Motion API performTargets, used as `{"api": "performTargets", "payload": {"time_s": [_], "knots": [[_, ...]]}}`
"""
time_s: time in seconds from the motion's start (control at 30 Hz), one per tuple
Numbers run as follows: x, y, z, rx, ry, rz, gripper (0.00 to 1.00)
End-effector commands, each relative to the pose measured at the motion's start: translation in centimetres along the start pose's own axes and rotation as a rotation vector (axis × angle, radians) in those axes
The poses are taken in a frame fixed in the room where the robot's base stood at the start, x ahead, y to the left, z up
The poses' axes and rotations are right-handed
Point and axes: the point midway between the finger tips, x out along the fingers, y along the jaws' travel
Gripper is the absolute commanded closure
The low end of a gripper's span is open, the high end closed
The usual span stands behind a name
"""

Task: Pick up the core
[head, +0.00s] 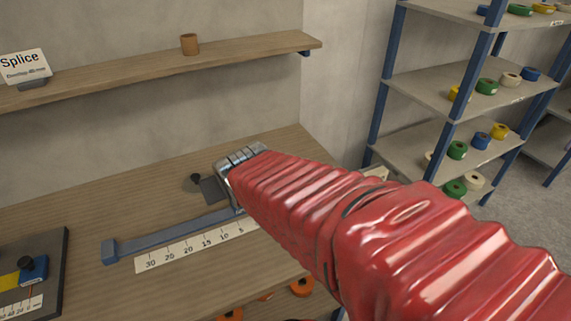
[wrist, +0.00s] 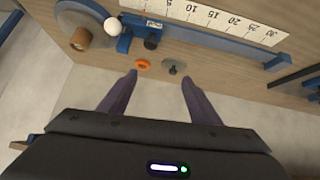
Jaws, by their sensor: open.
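A brown cylindrical core (head: 190,44) stands upright on the wooden wall shelf in the head view. A similar brown cylinder (wrist: 81,38) shows at the upper left of the wrist view, beside a round blue-grey disc; I cannot tell if it is the same kind of core. My gripper (wrist: 158,77) is open, its two dark fingers wide apart with nothing held between them. In the head view my red-sleeved arm hides part of the bench, and the fingers cannot be made out.
The bench (head: 165,185) carries a ruler strip (head: 195,245) beside a blue bar. An orange ring (wrist: 142,64) and a grey knob (wrist: 173,67) show by the bench edge. A "Splice" sign (head: 25,66) stands on the shelf. A rack (head: 420,88) with coloured rolls stands right.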

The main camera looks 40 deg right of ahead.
Motion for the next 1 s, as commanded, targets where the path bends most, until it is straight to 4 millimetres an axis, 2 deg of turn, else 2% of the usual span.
{"api": "performTargets", "payload": {"time_s": [0.03, 0.2, 0.5, 0.7, 1.0], "knots": [[1.4, 1.3, -0.3, 0.016, 0.017, 0.02, 0.43], [5.1, 5.1, -1.8, 0.055, 0.109, 0.066, 0.43], [10.3, 12.3, -2.6, 0.118, 0.274, 0.136, 0.43], [12.6, 16.4, -2.0, 0.159, 0.38, 0.158, 0.43], [14.0, 20.2, -0.7, 0.203, 0.492, 0.173, 0.43]]}}
